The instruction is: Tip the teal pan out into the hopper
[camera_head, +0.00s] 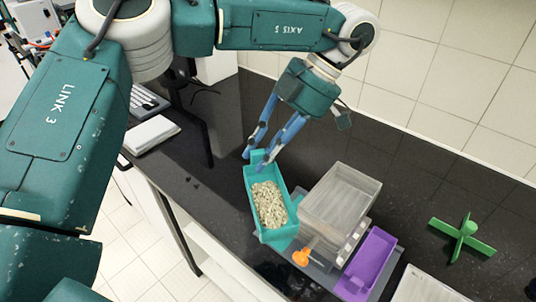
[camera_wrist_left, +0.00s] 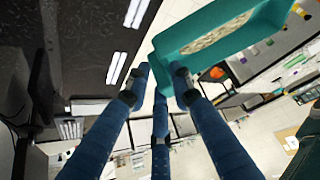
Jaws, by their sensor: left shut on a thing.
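The teal pan (camera_head: 277,236) holds a bed of pale beige granules and looks roughly level in the head view. My left gripper (camera_head: 254,157) is shut on the pan's far end, with its blue fingers coming down from above. In the left wrist view the pan (camera_wrist_left: 183,38) shows by the fingertips of the left gripper (camera_wrist_left: 158,82), with some granules visible inside. A clear, open-topped box (camera_head: 345,180), which looks like the hopper, stands just right of the pan. The pan is beside it, not over it. My right gripper is not in view.
An orange knob (camera_head: 301,257) sits in front of the clear box. A purple tray (camera_head: 368,263) lies to its right, with a green cross-shaped piece (camera_head: 462,239) farther right. A keyboard (camera_head: 147,100) is at the left. The dark bench is bare behind the box.

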